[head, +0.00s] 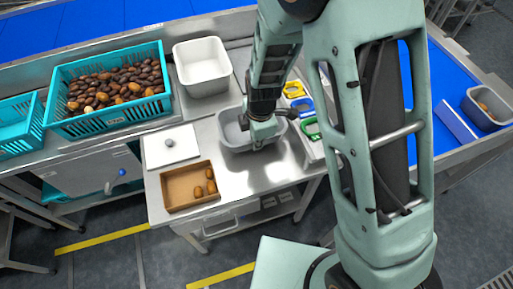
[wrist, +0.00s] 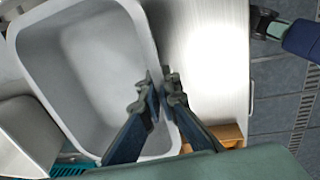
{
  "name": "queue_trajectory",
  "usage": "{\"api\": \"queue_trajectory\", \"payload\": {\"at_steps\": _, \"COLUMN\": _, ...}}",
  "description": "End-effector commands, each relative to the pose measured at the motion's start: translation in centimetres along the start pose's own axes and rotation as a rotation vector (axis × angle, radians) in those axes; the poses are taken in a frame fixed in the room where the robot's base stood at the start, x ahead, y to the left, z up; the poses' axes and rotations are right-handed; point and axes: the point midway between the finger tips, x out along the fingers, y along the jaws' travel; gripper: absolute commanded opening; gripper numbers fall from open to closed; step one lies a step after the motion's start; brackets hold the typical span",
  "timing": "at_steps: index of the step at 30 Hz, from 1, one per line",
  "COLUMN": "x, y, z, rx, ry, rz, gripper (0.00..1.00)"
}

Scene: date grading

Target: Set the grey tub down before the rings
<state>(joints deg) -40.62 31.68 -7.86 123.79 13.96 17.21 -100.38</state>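The grey tub (head: 236,146) is on or just above the steel table, left of the rings; I cannot tell whether its base touches. It is empty in the wrist view (wrist: 85,65). My gripper (head: 262,143) is at its near right side. In the wrist view my gripper's fingers (wrist: 161,76) are close together astride the tub's rim, pinching its wall. The yellow ring (head: 294,90), blue ring (head: 301,105) and green ring (head: 310,128) lie in a row just right of the tub, partly hidden by my arm.
A teal crate of dates (head: 95,126) and a white tub (head: 203,72) stand at the back left. A white lidded plate (head: 160,154) and a brown box with dates (head: 178,198) are at the left. Another grey tub (head: 478,115) is at far right. The table front is clear.

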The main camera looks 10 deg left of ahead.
Motion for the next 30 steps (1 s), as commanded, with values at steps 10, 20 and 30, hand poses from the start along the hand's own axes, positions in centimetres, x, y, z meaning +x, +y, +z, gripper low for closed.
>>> {"api": "queue_trajectory", "payload": {"at_steps": 10, "x": 4.0, "y": 0.1, "z": 0.2, "rx": 0.000, "ry": 0.000, "rz": 0.000, "gripper": 0.00}}
{"api": "queue_trajectory", "payload": {"at_steps": 20, "x": 4.1, "y": 0.1, "z": 0.2, "rx": 0.000, "ry": 0.000, "rz": 0.001, "gripper": 0.00}}
{"api": "queue_trajectory", "payload": {"at_steps": 30, "x": 4.2, "y": 0.0, "z": 0.2, "rx": 0.000, "ry": 0.000, "rz": 0.000, "gripper": 0.22}}
